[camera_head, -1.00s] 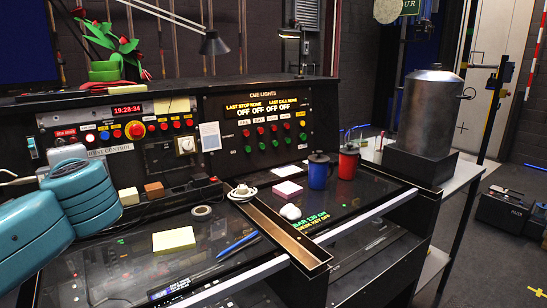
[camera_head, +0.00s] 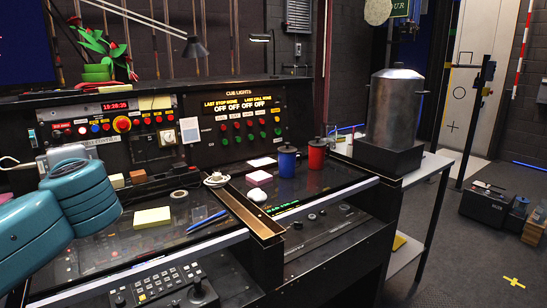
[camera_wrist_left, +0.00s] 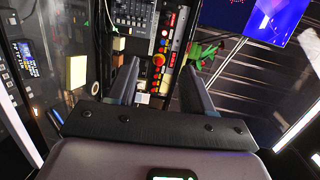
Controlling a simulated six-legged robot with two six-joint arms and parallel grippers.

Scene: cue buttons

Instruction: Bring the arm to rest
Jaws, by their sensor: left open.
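My left arm (camera_head: 85,195), teal and rounded, comes in from the left in the head view and is held in front of the left part of the cue desk. My left gripper (camera_wrist_left: 160,85) shows in the left wrist view with its two dark fingers apart. Nothing is between them, and the desk's buttons and the red mushroom button show behind the gap. In the head view the fingers are not clearly visible. My right gripper is in neither current view.
The cue lights panel (camera_head: 240,120) stands at the back of the desk. A metal urn (camera_head: 397,105) stands right; floor there is partly clear.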

